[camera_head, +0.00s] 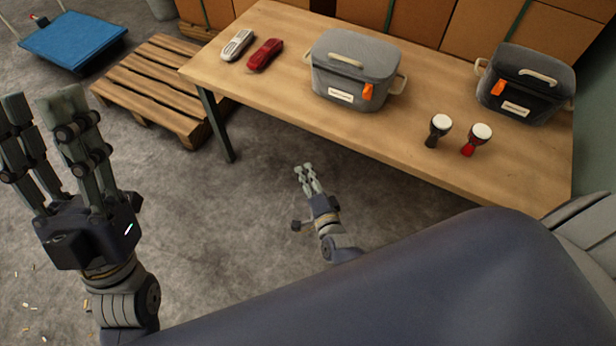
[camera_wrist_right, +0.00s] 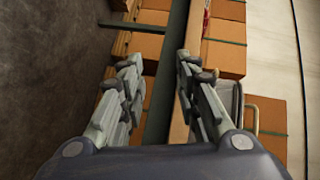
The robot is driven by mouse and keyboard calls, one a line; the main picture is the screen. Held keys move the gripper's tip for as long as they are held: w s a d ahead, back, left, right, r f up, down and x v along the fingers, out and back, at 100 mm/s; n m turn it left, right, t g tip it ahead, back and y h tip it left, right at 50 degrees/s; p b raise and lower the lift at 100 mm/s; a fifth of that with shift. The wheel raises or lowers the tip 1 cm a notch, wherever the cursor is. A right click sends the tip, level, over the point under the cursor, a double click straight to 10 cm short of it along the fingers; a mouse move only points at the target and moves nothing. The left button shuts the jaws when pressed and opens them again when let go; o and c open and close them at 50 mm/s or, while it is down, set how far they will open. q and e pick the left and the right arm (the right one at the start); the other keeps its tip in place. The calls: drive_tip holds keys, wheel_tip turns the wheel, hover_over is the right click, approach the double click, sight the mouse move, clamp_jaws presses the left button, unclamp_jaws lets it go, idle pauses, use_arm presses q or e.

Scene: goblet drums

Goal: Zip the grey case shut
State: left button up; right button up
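The grey case (camera_head: 352,68) stands on the wooden table, left of a black case. Its lid is down. An orange pull tab (camera_head: 367,92) hangs at its front right, and a white label is on its front. I cannot tell how far the zip is closed. My right gripper (camera_head: 307,168) is low in front of the table edge, apart from the case, open and empty. In the right wrist view its fingers (camera_wrist_right: 157,72) are spread and the case's edge and handle (camera_wrist_right: 250,115) show at the right. My left gripper (camera_head: 45,105) is at the far left, open and empty, away from the table.
A black case (camera_head: 525,85) stands at the table's right end. A white object (camera_head: 238,44) and a red object (camera_head: 265,54) lie left. A pallet (camera_head: 160,88) is beside the table (camera_head: 290,105); cardboard boxes are behind.

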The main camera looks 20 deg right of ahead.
drive_tip(key=shift+s+a+f+n+g+y, duration=0.15)
drive_tip(key=shift+s+f+n+g+y, duration=0.15)
drive_tip(key=shift+s+f+n, duration=0.3)
